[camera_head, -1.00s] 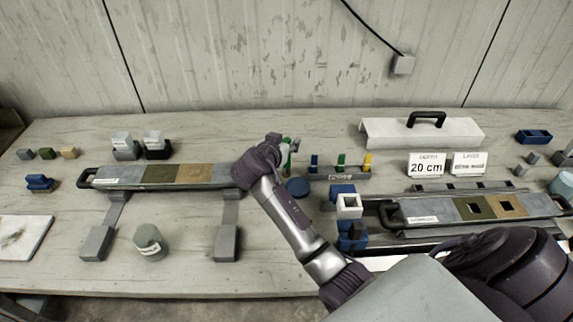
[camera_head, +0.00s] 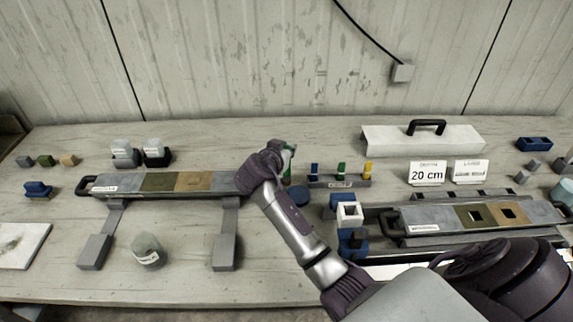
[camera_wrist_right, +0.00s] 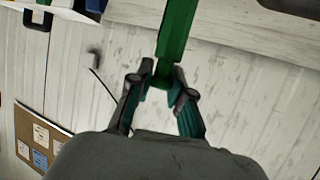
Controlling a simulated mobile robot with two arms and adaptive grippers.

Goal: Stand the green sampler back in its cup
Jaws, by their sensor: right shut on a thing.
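The green sampler (camera_head: 289,155) shows as a narrow green strip beside my right gripper (camera_head: 282,148) in the head view. In the right wrist view, my right gripper (camera_wrist_right: 165,86) is shut on the lower part of the green sampler (camera_wrist_right: 176,38), which extends up out of the frame. In the head view, a round blue thing (camera_head: 299,195) lies on the table just below the gripper, partly covered by my right arm. I cannot tell whether it is the sampler's cup. My left gripper is not in view.
A small grey rack (camera_head: 340,183) with blue, green and yellow pieces stands right of the gripper. A long tray with a core (camera_head: 165,182) lies to the left, another (camera_head: 430,228) to the right. A white cover (camera_head: 385,140) lies behind. Clear tabletop lies at the back middle.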

